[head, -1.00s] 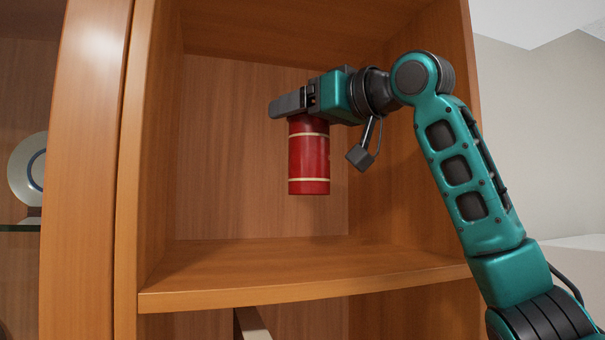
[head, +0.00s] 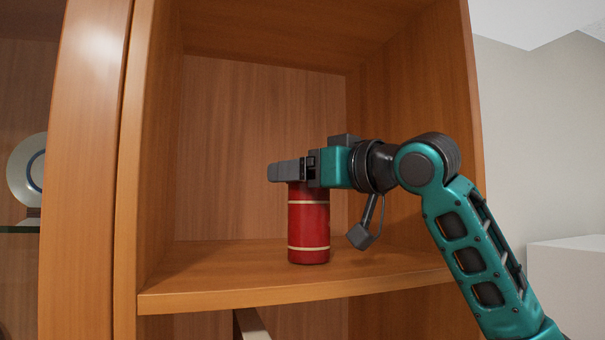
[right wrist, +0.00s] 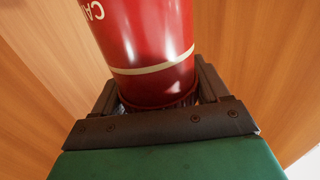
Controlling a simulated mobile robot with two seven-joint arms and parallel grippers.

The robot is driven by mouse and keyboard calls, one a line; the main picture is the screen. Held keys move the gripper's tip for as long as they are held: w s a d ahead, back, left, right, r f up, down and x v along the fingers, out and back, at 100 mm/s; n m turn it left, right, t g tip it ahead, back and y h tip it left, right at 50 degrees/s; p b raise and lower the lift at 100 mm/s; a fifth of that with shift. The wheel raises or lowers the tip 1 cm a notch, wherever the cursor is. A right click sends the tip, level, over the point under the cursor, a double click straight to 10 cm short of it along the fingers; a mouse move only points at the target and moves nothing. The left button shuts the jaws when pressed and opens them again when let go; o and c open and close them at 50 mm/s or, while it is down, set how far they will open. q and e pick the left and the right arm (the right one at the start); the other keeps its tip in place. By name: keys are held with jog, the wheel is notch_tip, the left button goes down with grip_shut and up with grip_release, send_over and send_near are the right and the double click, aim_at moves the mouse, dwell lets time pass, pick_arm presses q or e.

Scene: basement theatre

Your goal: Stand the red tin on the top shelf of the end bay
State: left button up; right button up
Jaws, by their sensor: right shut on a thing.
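The red tin (head: 308,222), with cream bands, is upright inside the end bay, at the top shelf (head: 225,275). Its base appears to be at the shelf board's surface; I cannot tell whether it is touching. My right gripper (head: 291,172) is shut on the tin's upper end, reaching in from the right. In the right wrist view the tin (right wrist: 150,35) sits between the two fingers (right wrist: 155,95), with pale lettering on its side. My left gripper is not in view.
The bay's left upright (head: 128,160) and right side wall (head: 425,130) flank the arm and tin. The shelf is otherwise bare. A plate (head: 30,170) stands in the neighbouring bay at left. A pale strip (head: 252,323) shows below the shelf.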

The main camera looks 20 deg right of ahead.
jog(key=o, duration=1.1)
jog(key=shift+f, duration=0.15)
jog(key=o, duration=0.4)
jog(key=shift+o, duration=0.2)
jog(key=b+v, duration=0.2)
jog(key=v, duration=1)
jog(key=shift+r, duration=0.25)
